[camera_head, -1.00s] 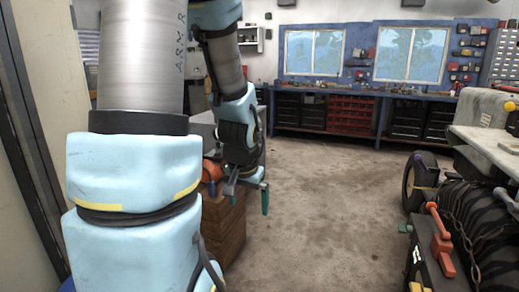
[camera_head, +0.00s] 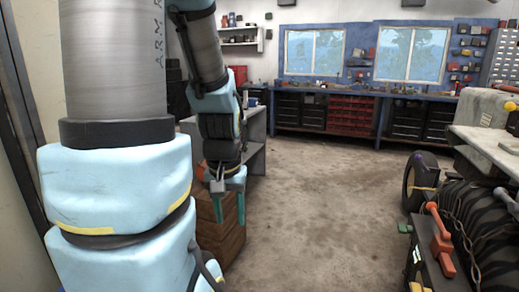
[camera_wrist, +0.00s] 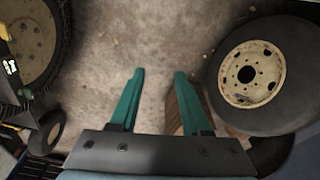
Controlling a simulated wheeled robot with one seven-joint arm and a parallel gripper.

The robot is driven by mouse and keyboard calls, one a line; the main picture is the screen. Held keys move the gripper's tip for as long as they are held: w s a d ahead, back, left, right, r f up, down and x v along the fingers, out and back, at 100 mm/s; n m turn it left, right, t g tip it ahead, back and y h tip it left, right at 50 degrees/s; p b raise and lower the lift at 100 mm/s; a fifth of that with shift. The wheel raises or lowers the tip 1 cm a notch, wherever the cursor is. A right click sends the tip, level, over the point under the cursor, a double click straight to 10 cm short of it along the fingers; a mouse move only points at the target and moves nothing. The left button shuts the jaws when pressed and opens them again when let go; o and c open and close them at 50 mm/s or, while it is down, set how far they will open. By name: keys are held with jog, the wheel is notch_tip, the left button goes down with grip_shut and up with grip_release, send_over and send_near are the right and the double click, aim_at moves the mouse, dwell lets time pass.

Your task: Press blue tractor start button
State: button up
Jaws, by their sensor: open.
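No start button can be made out in either view, and I cannot tell which machine is the blue tractor. My gripper (camera_head: 228,213) hangs fingers-down in front of the wooden block on the floor in the head view. Its two green fingers stand apart and empty in the wrist view (camera_wrist: 159,73), above bare concrete. A machine with a red lever (camera_head: 441,238) and a yellow knob (camera_head: 511,106) stands at the right of the head view, well apart from my gripper.
A large wheel with a cream rim (camera_wrist: 251,74) lies right of my fingers. A big tyre (camera_wrist: 33,48) is at the upper left. The wooden block (camera_head: 222,240) stands below my gripper. A blue workbench (camera_head: 350,93) lines the back wall. The middle floor is clear.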

grip_shut()
dwell(1.0)
